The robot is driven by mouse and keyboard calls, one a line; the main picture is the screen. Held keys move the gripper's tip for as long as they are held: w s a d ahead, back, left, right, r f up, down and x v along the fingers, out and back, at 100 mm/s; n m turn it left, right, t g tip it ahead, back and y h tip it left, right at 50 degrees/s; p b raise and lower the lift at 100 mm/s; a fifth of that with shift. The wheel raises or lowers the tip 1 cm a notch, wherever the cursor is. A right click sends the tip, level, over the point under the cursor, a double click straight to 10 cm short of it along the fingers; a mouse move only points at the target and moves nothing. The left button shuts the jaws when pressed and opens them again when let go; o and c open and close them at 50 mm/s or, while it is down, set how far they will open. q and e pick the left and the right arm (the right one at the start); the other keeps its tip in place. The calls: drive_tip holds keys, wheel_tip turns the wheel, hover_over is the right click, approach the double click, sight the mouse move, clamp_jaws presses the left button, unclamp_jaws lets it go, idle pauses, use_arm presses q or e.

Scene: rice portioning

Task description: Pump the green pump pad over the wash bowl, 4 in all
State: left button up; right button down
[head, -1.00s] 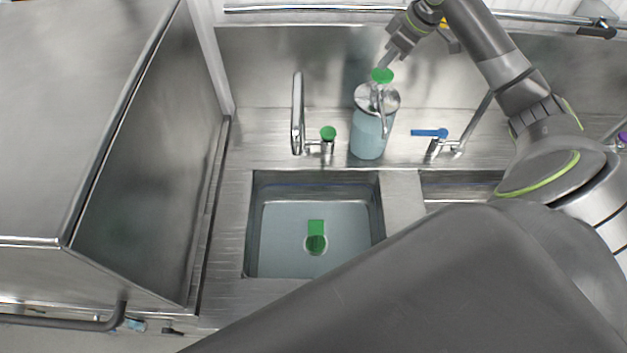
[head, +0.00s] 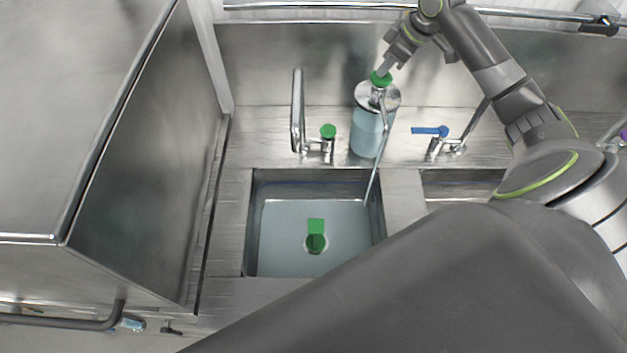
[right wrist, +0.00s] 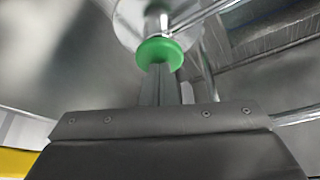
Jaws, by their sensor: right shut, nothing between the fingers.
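The green pump pad (head: 381,78) tops a clear dispenser of pale blue liquid (head: 367,133) standing on the ledge behind the sink. My right gripper (head: 384,70) is shut and empty, its fingertips on the pad. In the right wrist view the fingertips meet the green pad (right wrist: 160,53). My left gripper is not in view.
A large steel box (head: 150,170) fills the left. A second basin (head: 460,184) lies partly hidden behind my arm.

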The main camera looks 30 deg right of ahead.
drive_tip(key=shift+f, duration=0.35)
drive_tip(key=shift+r, duration=0.1)
drive_tip(key=shift+r+p, duration=0.55)
drive_tip(key=shift+r, duration=1.2)
drive_tip(key=shift+r, duration=3)
